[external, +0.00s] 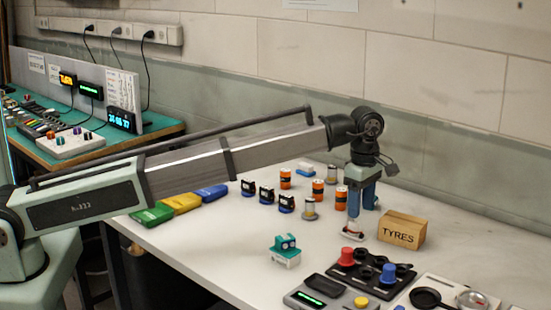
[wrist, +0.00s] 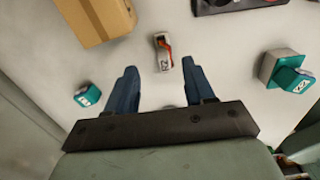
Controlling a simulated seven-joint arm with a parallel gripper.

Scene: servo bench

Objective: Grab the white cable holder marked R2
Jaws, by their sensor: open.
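A small white holder (wrist: 164,62) with red and dark parts on it lies on the bench in the wrist view. It bears a short mark that appears upside down and is hard to read. My gripper (wrist: 160,70) is open, with one blue finger to each side and the holder centred just beyond the fingertips, nothing held. In the external view my gripper (external: 354,216) points down above the white holder (external: 351,236), which is partly hidden by the fingers.
A cardboard box marked TYRES (external: 401,230) stands close to the right of my gripper. A teal block on a white base (external: 285,255) stands to the left. Another small teal piece (wrist: 88,95) lies near the box. A dark tray with red and blue knobs (external: 368,273) is in front.

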